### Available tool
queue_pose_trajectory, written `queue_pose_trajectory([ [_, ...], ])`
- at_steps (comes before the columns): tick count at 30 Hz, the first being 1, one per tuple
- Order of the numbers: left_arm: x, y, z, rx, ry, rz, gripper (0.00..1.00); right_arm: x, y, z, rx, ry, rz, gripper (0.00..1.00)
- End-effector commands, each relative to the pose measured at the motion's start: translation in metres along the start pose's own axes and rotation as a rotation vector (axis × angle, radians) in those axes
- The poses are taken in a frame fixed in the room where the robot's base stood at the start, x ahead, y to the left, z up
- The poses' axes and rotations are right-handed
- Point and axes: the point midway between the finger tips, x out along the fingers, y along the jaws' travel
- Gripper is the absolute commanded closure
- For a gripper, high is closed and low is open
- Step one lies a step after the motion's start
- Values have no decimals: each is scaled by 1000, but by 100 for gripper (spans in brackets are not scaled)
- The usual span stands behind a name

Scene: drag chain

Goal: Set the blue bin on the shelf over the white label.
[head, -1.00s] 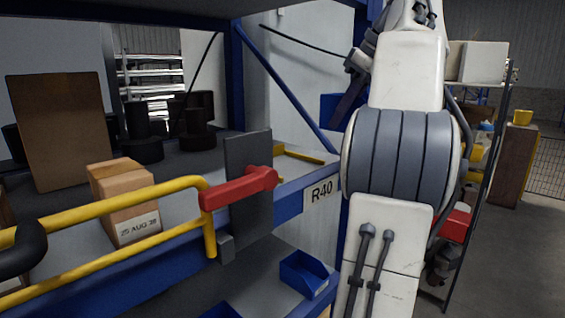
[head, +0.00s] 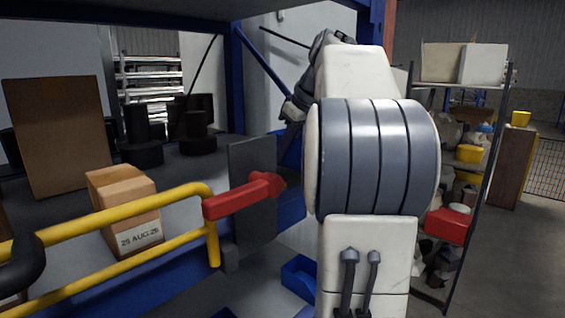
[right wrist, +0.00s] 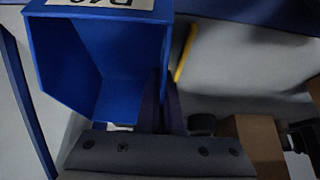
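The blue bin (right wrist: 95,65) fills the left of the right wrist view, its open inside facing the camera. My right gripper (right wrist: 163,105) is shut on the bin's right wall in that view. In the head view my right gripper (head: 297,108) is small and dark at the rack, partly behind my arm; the held bin cannot be made out clearly there. Part of the white label (right wrist: 98,3) shows upside down at the top of the right wrist view, by the bin's edge. The label is hidden behind my right arm in the head view. My left gripper is not in view.
The grey shelf (head: 75,205) holds a carton (head: 125,205), a brown board (head: 58,135) and dark cylinders. A yellow rail (head: 120,212) and a red-armed dark panel (head: 250,160) stand at its front. Another blue bin (head: 298,277) is below. A loaded rack (head: 470,170) stands right.

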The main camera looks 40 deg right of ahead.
Motion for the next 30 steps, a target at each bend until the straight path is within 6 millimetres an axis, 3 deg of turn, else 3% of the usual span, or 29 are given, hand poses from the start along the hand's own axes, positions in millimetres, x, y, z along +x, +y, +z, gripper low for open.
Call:
queue_pose_trajectory([
  [7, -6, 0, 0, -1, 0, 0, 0, 21, -1, 12, -2, 0, -1, 100],
  [19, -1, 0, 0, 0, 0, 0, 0, 26, -1, 15, -3, 1, 0, 100],
  [20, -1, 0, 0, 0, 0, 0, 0, 26, -1, 15, -3, 0, -1, 93],
  [22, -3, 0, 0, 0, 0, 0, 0, 25, -1, 15, -3, 0, -1, 67],
  [30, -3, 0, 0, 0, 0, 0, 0, 25, -1, 15, -3, 0, -1, 67],
])
